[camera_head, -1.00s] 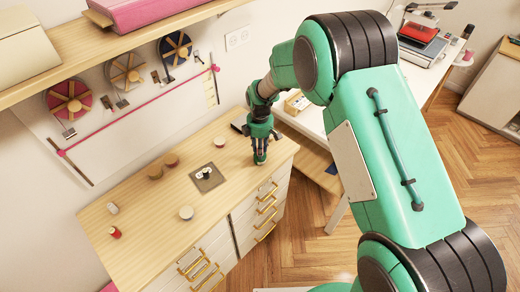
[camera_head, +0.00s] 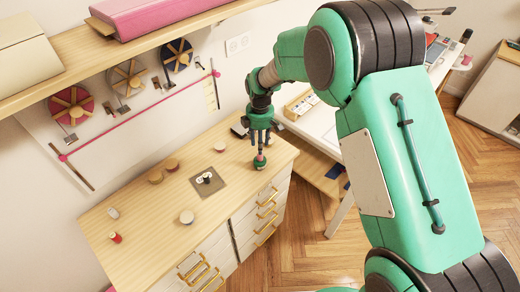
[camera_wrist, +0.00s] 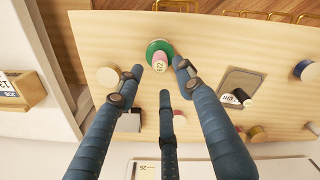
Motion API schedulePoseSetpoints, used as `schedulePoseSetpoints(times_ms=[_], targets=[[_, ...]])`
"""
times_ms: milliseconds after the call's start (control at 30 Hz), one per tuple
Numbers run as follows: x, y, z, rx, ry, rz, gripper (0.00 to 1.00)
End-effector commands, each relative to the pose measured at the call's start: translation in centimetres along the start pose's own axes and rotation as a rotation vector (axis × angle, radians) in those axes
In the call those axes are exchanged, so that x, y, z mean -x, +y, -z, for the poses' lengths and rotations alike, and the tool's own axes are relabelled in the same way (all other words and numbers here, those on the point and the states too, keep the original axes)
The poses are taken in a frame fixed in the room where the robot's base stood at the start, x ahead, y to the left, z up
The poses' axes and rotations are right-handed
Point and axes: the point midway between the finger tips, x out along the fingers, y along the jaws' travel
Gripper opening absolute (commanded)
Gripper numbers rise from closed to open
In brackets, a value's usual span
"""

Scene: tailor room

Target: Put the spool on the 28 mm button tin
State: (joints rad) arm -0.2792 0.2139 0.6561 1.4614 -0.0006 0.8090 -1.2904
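A pink spool (camera_wrist: 160,62) with a pale, marked end stands on a round green tin (camera_wrist: 159,47) near the cabinet's front edge. In the head view the spool (camera_head: 259,157) and the tin (camera_head: 259,165) show just below my gripper (camera_head: 259,143). I cannot read the tin's size. In the wrist view my gripper (camera_wrist: 158,78) is open, its three fingers spread. The fingertips are near the spool and look clear of it.
A grey mat (camera_head: 217,188) with a black spool (camera_head: 206,178) lies mid-cabinet. Several round tins, such as a pale one (camera_head: 186,217), stand around it. A red spool (camera_head: 116,237) is at the left end. A shelf (camera_head: 65,65) overhangs the back.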

Motion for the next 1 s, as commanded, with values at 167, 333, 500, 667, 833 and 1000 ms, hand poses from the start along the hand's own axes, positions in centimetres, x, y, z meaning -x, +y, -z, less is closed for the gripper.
schedulePoseSetpoints(times_ms=[167,333,500,667,833,1000], targets=[[2.9,0.1,0.0,0.000,0.001,-0.002,0.37],[4.5,0.0,0.0,0.000,0.000,0.000,0.37],[5.1,0.0,0.0,0.000,0.000,0.000,0.37],[5.2,0.0,0.0,0.000,0.000,0.000,0.37],[5.1,0.0,0.0,0.000,0.000,0.000,0.37],[5.1,0.0,0.0,0.000,0.000,0.000,0.37]])
